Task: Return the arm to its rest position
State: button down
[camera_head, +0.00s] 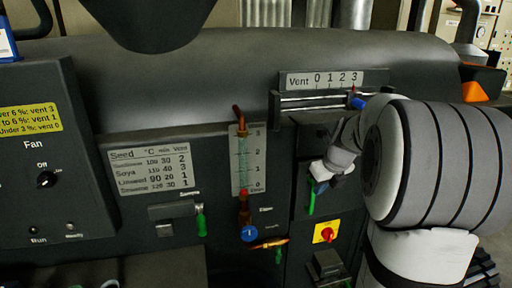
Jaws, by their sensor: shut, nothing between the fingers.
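My arm (435,165) comes in at the right, white with a thick ribbed grey section, and covers part of the dark machine there. My gripper (328,181) shows small at the end of the white wrist, in front of the panel's right part. It is shut, with nothing seen held in it. Its fingers are small in the view, and a green handle (311,197) shows just below and left of it. I cannot tell whether they touch. No rest position is marked in the view.
A vent scale (322,80) with a blue knob (359,102) is close above the wrist. A sight tube (243,160), a red-yellow switch (326,232) and a lever (268,243) stick out nearby. A black fan panel (40,190) stands left.

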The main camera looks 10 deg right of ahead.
jog(key=s+a+f+n, duration=0.1)
jog(key=s+a+n, duration=0.7)
jog(key=n, duration=0.9)
jog(key=s+a+f+n+g, duration=0.1)
jog(key=s+a+n, duration=0.7)
jog(key=s+n, duration=0.6)
jog(key=shift+s+a+n+g+h, duration=0.15)
jog(key=shift+s+n+g+h, duration=0.2)
jog(key=shift+n, duration=1.05)
